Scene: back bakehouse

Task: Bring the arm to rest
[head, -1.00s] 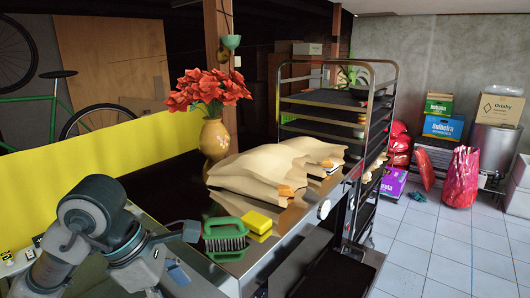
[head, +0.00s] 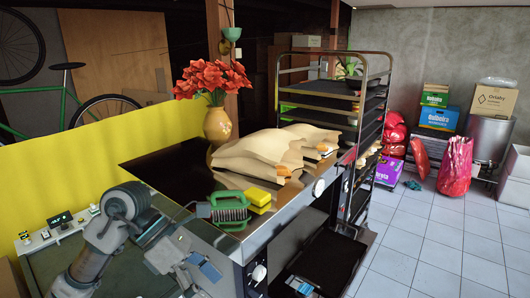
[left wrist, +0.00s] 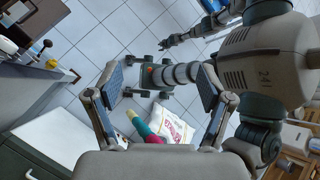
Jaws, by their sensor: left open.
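My left arm comes in at the lower left of the head view. It is bent beside the dark counter (head: 158,163), and its gripper (head: 190,270) shows near the bottom edge, in front of the counter. In the left wrist view the left gripper (left wrist: 160,88) has its two fingers wide apart with nothing between them. Tiled floor and grey jointed parts, seemingly mine, lie beyond the fingers. I see no contact between the gripper and anything.
The counter bears a green brush (head: 229,211), a yellow sponge (head: 260,196), bread sacks (head: 262,153) and a vase of red flowers (head: 217,124). A tray rack (head: 365,110) stands behind. A white and red bag (left wrist: 172,125) shows in the wrist view.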

